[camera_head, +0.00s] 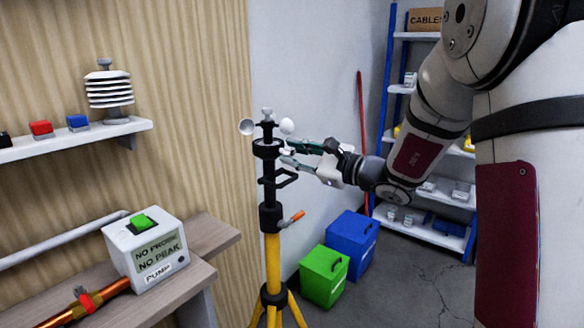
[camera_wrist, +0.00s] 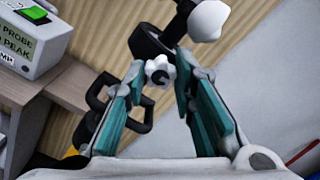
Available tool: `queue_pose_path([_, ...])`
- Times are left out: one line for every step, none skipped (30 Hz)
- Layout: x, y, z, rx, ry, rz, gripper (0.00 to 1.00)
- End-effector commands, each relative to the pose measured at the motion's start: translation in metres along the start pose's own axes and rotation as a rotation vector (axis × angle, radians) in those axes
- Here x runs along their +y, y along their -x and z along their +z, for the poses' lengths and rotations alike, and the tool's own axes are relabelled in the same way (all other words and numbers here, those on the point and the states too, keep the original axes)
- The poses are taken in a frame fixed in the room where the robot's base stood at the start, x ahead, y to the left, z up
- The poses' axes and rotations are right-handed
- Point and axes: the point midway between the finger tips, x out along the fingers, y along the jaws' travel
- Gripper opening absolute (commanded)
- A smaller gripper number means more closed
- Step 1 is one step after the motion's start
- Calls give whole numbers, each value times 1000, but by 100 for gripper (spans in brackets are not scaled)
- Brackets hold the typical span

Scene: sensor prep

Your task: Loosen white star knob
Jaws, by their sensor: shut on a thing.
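The white star knob (camera_wrist: 158,71) shows in the wrist view between the tips of my gripper (camera_wrist: 160,76), with a dark centre facing the camera. My gripper's teal-padded fingers are closed on it from both sides. In the head view, my gripper (camera_head: 289,154) reaches in from the right, level with the upper black part of the sensor mast (camera_head: 269,190). The fingertips largely hide the knob there. The mast stands upright on a yellow tripod (camera_head: 272,262) and carries white cups (camera_head: 246,127) at its top.
An orange lever (camera_head: 297,215) sticks out lower on the mast. A pump box (camera_head: 147,250) sits on a bench at left, below a wall shelf (camera_head: 75,138). Green (camera_head: 324,276) and blue (camera_head: 351,242) bins stand behind the tripod. Blue-posted shelving (camera_head: 383,125) is at the back.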

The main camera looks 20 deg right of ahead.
Motion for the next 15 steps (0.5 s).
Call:
queue_pose_path([2, -2, -4, -1, 43, 0, 0])
queue_pose_path([2, -2, -5, -1, 68, -1, 0])
queue_pose_path([2, -2, -4, -1, 100, -1, 0])
queue_pose_path([2, -1, -5, -1, 125, -1, 0])
queue_pose_path([2, -1, -5, -1, 148, 0, 0])
queue_pose_path([2, -1, -5, 0, 181, 0, 0])
queue_pose_path([2, -1, -5, 0, 203, -1, 0])
queue_pose_path([2, -1, -5, -1, 227, -1, 0])
queue_pose_path([2, -1, -5, -1, 257, 0, 0])
queue_pose_path([2, -1, -5, -1, 280, 0, 0])
queue_pose_path([2, -1, -5, -1, 303, 0, 0])
queue_pose_path([2, -1, -5, 0, 332, -1, 0])
queue_pose_path([2, -1, -5, 0, 355, -1, 0])
queue_pose_path([3, -1, -5, -1, 377, 0, 0])
queue_pose_path([2, -1, -4, -1, 407, 0, 0])
